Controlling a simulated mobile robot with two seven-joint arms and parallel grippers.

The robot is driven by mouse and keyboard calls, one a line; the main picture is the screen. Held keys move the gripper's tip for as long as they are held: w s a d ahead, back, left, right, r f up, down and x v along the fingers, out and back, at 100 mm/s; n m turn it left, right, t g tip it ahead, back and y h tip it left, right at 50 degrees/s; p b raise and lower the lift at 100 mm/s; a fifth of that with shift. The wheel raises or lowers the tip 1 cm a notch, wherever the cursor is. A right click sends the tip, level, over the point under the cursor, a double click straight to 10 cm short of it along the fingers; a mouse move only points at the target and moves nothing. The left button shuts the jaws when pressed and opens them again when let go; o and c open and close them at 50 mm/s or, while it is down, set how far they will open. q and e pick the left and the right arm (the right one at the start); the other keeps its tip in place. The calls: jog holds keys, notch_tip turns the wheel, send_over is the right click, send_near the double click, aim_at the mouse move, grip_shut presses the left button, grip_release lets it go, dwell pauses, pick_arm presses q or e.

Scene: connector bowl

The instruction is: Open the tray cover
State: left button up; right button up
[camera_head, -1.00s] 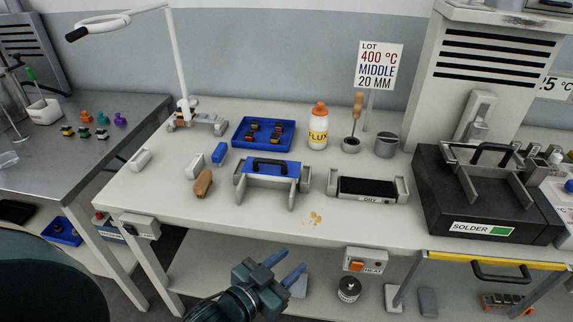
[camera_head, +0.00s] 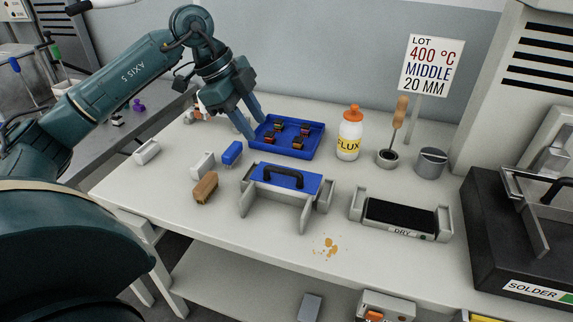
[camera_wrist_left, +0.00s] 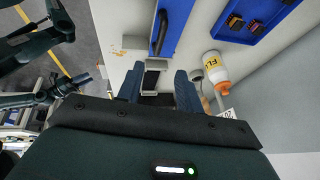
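The tray cover (camera_head: 318,184) is a blue plate with a black bar handle (camera_head: 284,176). It lies flat on a grey stand in mid-bench. In the left wrist view the blue cover (camera_wrist_left: 176,28) and handle (camera_wrist_left: 160,32) show at the top, beyond my fingers. My left gripper (camera_head: 246,116) is open and empty. In the head view its blue fingertips appear over the left edge of the blue tray (camera_head: 318,146), up and left of the cover. In the wrist view the two fingers stand apart (camera_wrist_left: 158,90). Dark arm parts at that view's left edge are unclear.
Blue, white and brown blocks (camera_head: 205,188) lie left of the stand. A flux bottle (camera_head: 349,138), a tool in a holder (camera_head: 388,157) and a grey pot (camera_head: 431,162) stand behind.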

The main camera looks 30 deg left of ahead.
aim_at(283, 169)
pick_arm(q)
jog(key=x, duration=1.2)
jog(key=shift+d+f, duration=0.1)
jog(key=shift+f, duration=0.15)
jog(key=shift+c, duration=0.3)
grip_shut()
